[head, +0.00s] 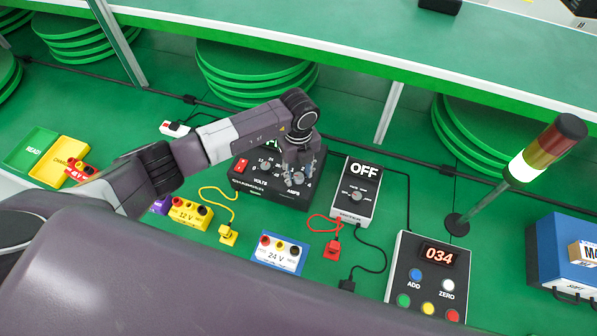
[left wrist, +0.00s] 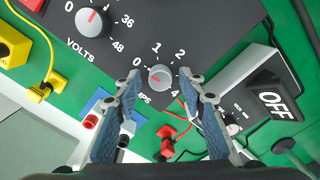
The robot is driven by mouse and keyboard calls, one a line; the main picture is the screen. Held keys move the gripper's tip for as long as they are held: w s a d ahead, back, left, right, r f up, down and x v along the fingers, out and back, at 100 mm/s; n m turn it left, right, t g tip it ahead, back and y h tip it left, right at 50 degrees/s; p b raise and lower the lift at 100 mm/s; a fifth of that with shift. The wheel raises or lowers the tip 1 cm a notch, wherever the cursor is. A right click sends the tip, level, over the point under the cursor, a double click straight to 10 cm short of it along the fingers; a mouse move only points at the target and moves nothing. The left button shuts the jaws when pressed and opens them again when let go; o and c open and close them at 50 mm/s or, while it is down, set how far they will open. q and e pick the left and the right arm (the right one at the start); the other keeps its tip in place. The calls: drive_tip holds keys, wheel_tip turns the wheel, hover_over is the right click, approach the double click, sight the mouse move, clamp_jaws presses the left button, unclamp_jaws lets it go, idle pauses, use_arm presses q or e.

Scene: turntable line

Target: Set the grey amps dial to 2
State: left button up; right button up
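The grey amps dial (left wrist: 161,78) is a round knob on the black charger box (head: 240,183), at the right of its front panel. Its red mark is on the left side of the knob, near the 0; the numbers 0, 1, 2 and 4 show around it. In the head view the dial is mostly hidden by my left gripper (head: 297,178), which points down over it. In the left wrist view the open fingers (left wrist: 160,82) stand on either side of the dial, with gaps between them and the knob. My right gripper is not in view.
The volts dial (left wrist: 92,20) is left of the amps dial. A meter box reading OFF (head: 364,170) stands close at the right. Yellow 12 V (head: 187,215) and blue-white 24 V (head: 277,254) batteries, plus yellow and red clips with cables, lie in front. A signal lamp (head: 545,150) stands at right.

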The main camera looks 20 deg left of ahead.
use_arm(q)
clamp_jaws()
drive_tip(key=m+b, duration=0.2)
drive_tip(key=shift+w+f+m+b, duration=0.1)
drive_tip(key=shift+f+m+b, duration=0.05)
drive_tip(key=shift+m+b, duration=0.15)
drive_tip(key=m+b, duration=1.4)
drive_tip(key=b, duration=0.1)
drive_tip(key=shift+r+m+b, duration=0.2)
drive_tip(key=shift+m+b, duration=1.4)
drive_tip(key=shift+b, duration=0.1)
